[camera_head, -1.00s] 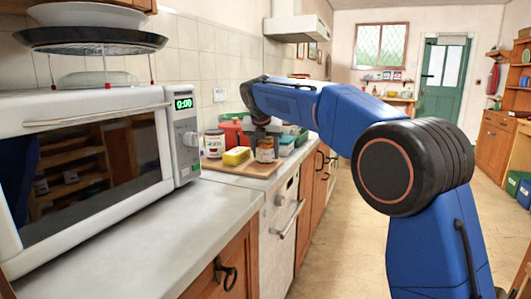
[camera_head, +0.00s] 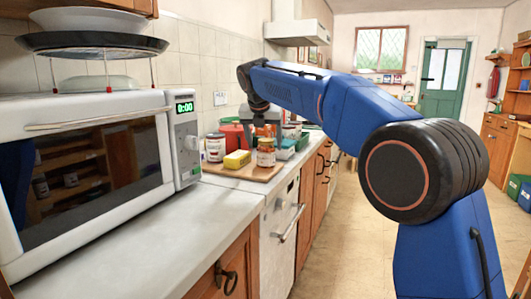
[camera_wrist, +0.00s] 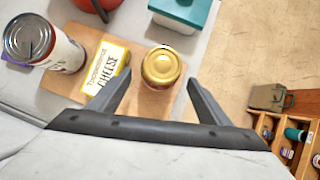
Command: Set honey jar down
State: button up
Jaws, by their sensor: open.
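The honey jar (camera_head: 266,153), a small glass jar with an amber-toned body and pale label, stands upright on the wooden board (camera_head: 250,173) at its near right corner. In the wrist view its gold lid (camera_wrist: 162,66) shows from above, between and slightly beyond the fingertips. My gripper (camera_head: 266,130) is open, with its fingers just above the jar. In the wrist view the two fingers of my gripper (camera_wrist: 158,78) are spread on either side of the lid with gaps, holding nothing.
A yellow cheese box (camera_wrist: 105,72) lies left of the jar, and a labelled can (camera_wrist: 42,42) stands beyond it. A red pot (camera_head: 232,135) and a teal-lidded container (camera_wrist: 186,12) are behind. The microwave (camera_head: 95,160) stands nearer on the counter.

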jog(key=v, duration=0.5)
jog(key=shift+s+r, duration=0.1)
jog(key=shift+r, duration=0.1)
jog(key=s+d+f+m+g, duration=0.1)
jog(key=s+d+f+m, duration=0.3)
jog(key=s+d+m, duration=0.7)
jog(key=s+d+f+m, duration=0.3)
jog(key=s+d+m, duration=0.2)
jog(key=s+d, duration=0.65)
jog(key=s+d+f+m, duration=0.6)
jog(key=s+f+m, duration=0.3)
jog(key=s+f, duration=0.3)
jog(key=s+d+f+m, duration=0.7)
jog(key=s+f+m, duration=0.2)
jog(key=s+f, duration=0.3)
jog(key=shift+s+d+m+y, duration=0.3)
jog(key=shift+s+y, duration=0.1)
jog(key=shift+s, duration=0.1)
